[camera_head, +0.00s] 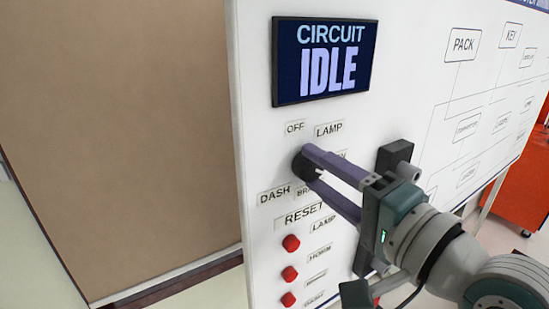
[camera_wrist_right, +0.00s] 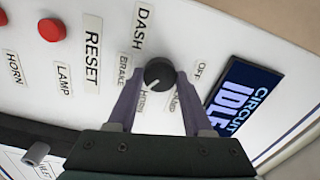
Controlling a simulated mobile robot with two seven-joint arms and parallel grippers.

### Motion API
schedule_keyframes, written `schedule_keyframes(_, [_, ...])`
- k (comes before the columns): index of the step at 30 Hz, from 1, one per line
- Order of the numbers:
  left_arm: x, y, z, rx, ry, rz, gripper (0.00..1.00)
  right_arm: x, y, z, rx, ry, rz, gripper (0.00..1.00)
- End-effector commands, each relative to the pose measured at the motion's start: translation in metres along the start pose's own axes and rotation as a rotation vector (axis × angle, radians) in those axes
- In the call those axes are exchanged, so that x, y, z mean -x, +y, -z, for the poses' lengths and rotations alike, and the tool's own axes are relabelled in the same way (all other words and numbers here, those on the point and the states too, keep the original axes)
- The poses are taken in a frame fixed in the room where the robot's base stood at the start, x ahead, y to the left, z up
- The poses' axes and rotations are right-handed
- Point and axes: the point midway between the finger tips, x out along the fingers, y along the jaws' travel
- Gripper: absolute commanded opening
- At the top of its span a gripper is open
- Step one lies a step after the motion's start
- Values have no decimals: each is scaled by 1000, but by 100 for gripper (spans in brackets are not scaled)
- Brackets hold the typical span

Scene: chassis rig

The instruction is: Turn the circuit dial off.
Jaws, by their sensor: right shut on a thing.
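The round black circuit dial (camera_head: 300,168) is on the white panel below the screen, ringed by the labels OFF (camera_head: 295,127), LAMP, HORN, BRAKE and DASH. In the right wrist view the dial (camera_wrist_right: 158,73) sits between the fingertips, and a short white mark on it points to the HORN side, away from OFF (camera_wrist_right: 198,71). My right gripper (camera_head: 308,164) is shut on the dial, one purple finger on each side; the fingers hide part of the dial and some labels in the head view. My left gripper is not in view.
The screen (camera_head: 324,61) above the dial reads "CIRCUIT IDLE". Below are a RESET label and several red buttons (camera_head: 291,243). A brown board (camera_head: 115,140) stands left of the panel. An orange cabinet (camera_head: 525,190) is at the far right.

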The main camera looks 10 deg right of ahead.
Motion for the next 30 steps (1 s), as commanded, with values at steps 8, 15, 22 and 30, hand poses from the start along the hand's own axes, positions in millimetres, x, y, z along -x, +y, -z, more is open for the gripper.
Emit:
schedule_keyframes(8, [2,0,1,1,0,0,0,0,-1,0,261,1,1,0])
schedule_keyframes(15, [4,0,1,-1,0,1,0,0,-1,0,489,1,1,0])
schedule_keyframes(22, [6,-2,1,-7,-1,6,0,0,-1,0,707,1,1,0])
schedule_keyframes(30, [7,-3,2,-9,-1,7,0,0,-1,0,964,1,1,0])
